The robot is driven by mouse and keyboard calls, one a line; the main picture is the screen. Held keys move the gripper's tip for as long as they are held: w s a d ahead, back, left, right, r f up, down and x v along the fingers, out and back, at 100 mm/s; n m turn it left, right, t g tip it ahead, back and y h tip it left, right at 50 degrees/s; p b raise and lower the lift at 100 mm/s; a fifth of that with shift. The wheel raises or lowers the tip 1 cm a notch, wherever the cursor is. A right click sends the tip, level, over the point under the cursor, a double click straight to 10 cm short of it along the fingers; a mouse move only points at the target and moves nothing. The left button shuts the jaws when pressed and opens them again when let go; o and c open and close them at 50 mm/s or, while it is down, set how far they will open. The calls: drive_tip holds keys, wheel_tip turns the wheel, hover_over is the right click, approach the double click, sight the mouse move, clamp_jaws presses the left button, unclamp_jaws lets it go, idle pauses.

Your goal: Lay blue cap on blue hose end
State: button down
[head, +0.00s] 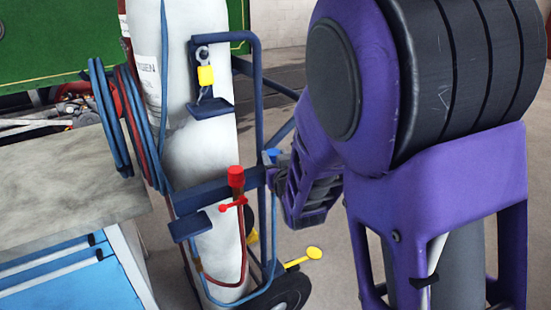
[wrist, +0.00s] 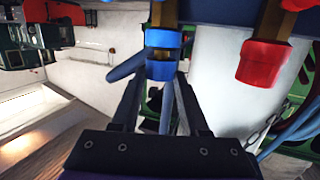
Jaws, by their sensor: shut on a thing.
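The blue cap (wrist: 160,70) is between my gripper's (wrist: 160,88) two fingertips in the wrist view, and the gripper is shut on it. A blue collar (wrist: 160,42) and a brass fitting (wrist: 163,14), apparently the blue hose end, line up with the cap. I cannot tell whether the cap is seated or only close to it. In the head view, my gripper (head: 275,165) is at the right side of the cylinder cart, with a little blue (head: 272,155) at its tip. My gripper hides most of the hose end there.
A red cap (head: 235,176) stands close left of my gripper. Behind it are a white cylinder (head: 195,150) on a blue cart frame (head: 257,90), with a yellow padlock (head: 206,76) and hanging hoses (head: 108,120). A workbench (head: 60,185) is at left. Open floor lies at right.

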drive_tip(key=shift+f+b, duration=0.55)
drive_tip(key=shift+b, duration=0.15)
idle(0.9)
drive_tip(key=shift+c, duration=1.7)
unclamp_jaws()
wheel_tip(320, 180, up, 8)
drive_tip(key=p, duration=0.5)
drive_tip(key=shift+r, duration=0.2)
